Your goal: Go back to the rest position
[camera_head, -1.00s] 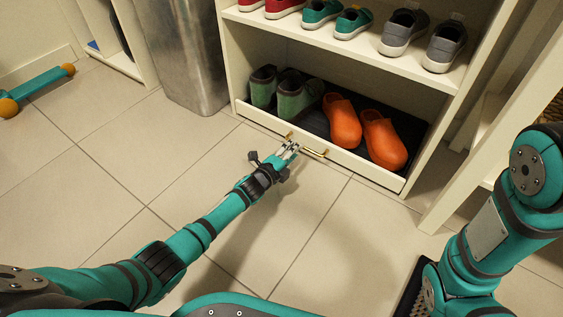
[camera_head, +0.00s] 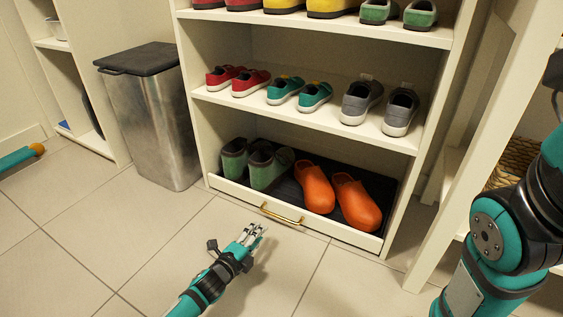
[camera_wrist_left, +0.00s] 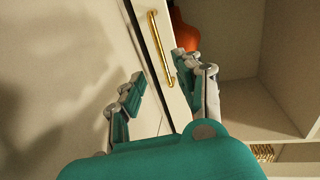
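My left gripper (camera_head: 252,236) is low over the tiled floor, just in front of the bottom drawer front (camera_head: 340,242) of the shoe cubby. Its fingers are apart and empty; in the left wrist view the left gripper (camera_wrist_left: 158,88) shows a clear gap between its fingertips. The gold handle (camera_head: 281,215) is beyond the fingertips and not gripped; the handle also shows in the left wrist view (camera_wrist_left: 160,50). My right arm fills the right edge of the head view, and its gripper is out of frame.
Green shoes (camera_head: 268,166) and orange clogs (camera_head: 316,188) stand in the bottom compartment behind the drawer front. Shelves above hold several pairs of shoes. A metal bin (camera_head: 152,125) stands left of the cubby. A white upright (camera_head: 455,165) is near my right arm.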

